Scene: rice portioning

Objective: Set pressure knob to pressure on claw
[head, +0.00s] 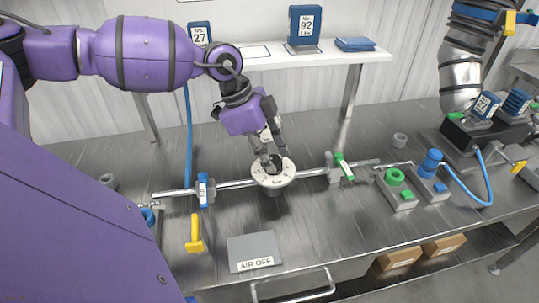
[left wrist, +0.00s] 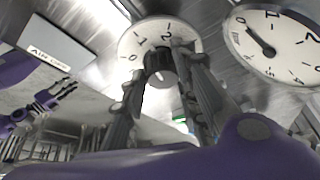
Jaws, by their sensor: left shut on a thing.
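A round white dial plate (head: 262,179) with a dark knob (head: 276,164) in its middle sits on the pipe line across the table. My left gripper (head: 273,162) reaches down from above, shut on the knob. In the left wrist view the fingers (left wrist: 160,75) stand on both sides of the dark knob (left wrist: 158,60). The white plate (left wrist: 130,42) around it carries the marks 0, 1 and 2. The fingers hide part of the plate. No claw can be made out for certain.
A pressure gauge (left wrist: 285,50) shows at right in the wrist view. A green valve handle (head: 344,166), a blue valve (head: 203,190) and a yellow handle (head: 194,233) stand near the pipe. An AIR OFF plate (head: 253,250) lies in front. A silver arm (head: 461,75) hangs at right.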

